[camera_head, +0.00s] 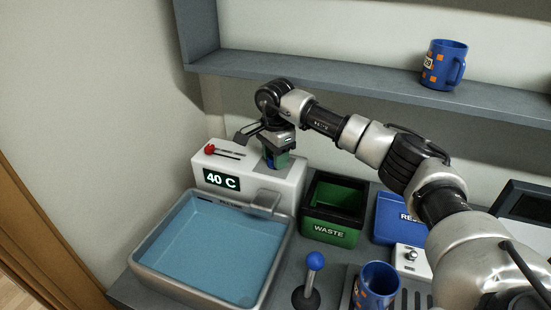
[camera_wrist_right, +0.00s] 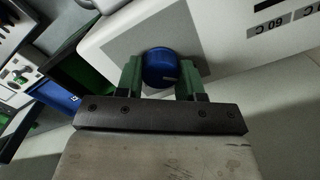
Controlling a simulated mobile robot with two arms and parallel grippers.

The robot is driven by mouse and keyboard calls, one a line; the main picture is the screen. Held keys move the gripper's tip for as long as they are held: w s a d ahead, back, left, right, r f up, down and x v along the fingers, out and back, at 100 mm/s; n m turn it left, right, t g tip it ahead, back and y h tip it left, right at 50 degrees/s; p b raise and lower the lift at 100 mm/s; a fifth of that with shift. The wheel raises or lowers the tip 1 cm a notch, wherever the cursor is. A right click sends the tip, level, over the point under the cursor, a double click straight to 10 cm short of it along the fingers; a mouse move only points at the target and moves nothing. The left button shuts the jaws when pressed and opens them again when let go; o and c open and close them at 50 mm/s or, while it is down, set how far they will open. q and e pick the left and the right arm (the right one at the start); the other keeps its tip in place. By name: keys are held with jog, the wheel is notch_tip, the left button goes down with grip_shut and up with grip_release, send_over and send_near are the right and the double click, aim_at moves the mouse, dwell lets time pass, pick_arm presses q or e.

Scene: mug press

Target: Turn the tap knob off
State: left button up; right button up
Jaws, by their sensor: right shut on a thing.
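The white tap unit (camera_head: 238,182) stands behind the sink, with a "40 C" display and a slider with a red knob (camera_head: 210,149) on its top. A blue round tap knob (camera_wrist_right: 161,68) sits on a grey patch of the unit in the right wrist view. My right gripper (camera_wrist_right: 161,78) has its green fingers on either side of this knob and is shut on it. In the head view my right gripper (camera_head: 280,160) points down at the unit's right part and mostly hides the knob. The grey spout (camera_head: 264,201) reaches over the sink. My left gripper is not in view.
The sink (camera_head: 205,250) holds blue water. A green waste bin (camera_head: 330,232) stands right of the tap unit. A blue-topped lever (camera_head: 314,262) and a blue mug (camera_head: 377,284) are in front. Another mug (camera_head: 442,66) stands on the shelf (camera_head: 330,84) above my right arm.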

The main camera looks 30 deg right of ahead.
jog(key=shift+r, duration=0.1)
dwell(0.4)
jog(key=o, duration=0.9)
notch_tip(320, 180, up, 11)
jog(key=shift+f+b, duration=0.15)
jog(key=shift+b, duration=1)
